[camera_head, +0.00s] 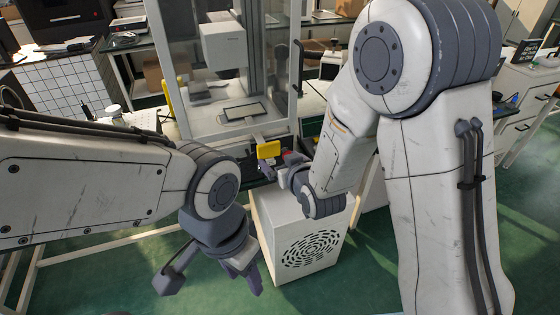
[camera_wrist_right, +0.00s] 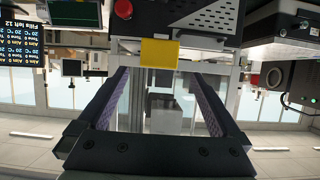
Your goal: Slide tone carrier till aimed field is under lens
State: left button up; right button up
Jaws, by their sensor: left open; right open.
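A dark-framed flat plate with a pale middle (camera_head: 245,112), which looks like the tone carrier, lies on the bed of the tall glazed unit. A white box-shaped head (camera_head: 222,45), perhaps holding the lens, hangs above and behind it. A yellow tab (camera_head: 268,149) sticks out at the unit's front; it also shows in the right wrist view (camera_wrist_right: 159,52). My right gripper (camera_head: 268,168) is open close to the tab. In its wrist view, the tab appears just beyond the open fingertips (camera_wrist_right: 157,73). My left gripper (camera_head: 213,282) is open and empty, low over the floor. The lens itself and the aimed field cannot be made out.
A white vented box (camera_head: 300,245) stands on the floor below the unit. A red button (camera_wrist_right: 123,8) is near the tab. A lit text screen (camera_wrist_right: 22,38) shows at the wrist view's left. Benches flank the unit; green floor (camera_head: 355,285) is clear in front.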

aim_at(260, 152)
jog(key=p+x, duration=0.2)
jog(key=x, duration=0.8)
jog(key=shift+w, duration=0.25)
jog(key=c, duration=1.5)
jog(key=shift+w+r, duration=0.1)
jog(key=shift+r, duration=0.05)
grip_shut()
jog(key=shift+s+a, duration=1)
jog(key=shift+a, duration=0.05)
jog(key=shift+s+a, duration=0.1)
